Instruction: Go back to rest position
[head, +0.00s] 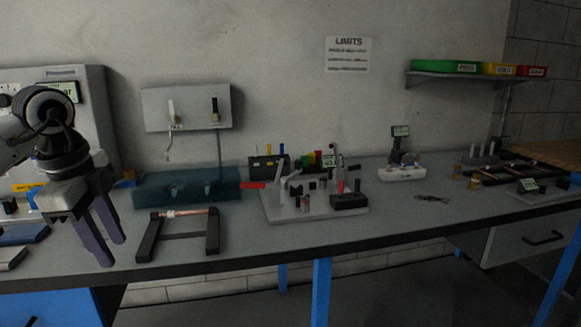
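My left gripper (114,251) hangs at the left of the head view, pointing down, with its two purple fingers apart and nothing visible between them. It is in front of the bench, to the left of a black stand (181,236). A thin copper tube (184,213) lies across the top of that stand, apart from the gripper. My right gripper is not in the head view.
Behind the stand is a dark teal box (186,187). A grey fixture plate (287,210) with clamps stands mid-bench. A white device (401,173) and tools are further right. Bare bench top (400,215) lies along the front right. A wall shelf (455,79) holds coloured bins.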

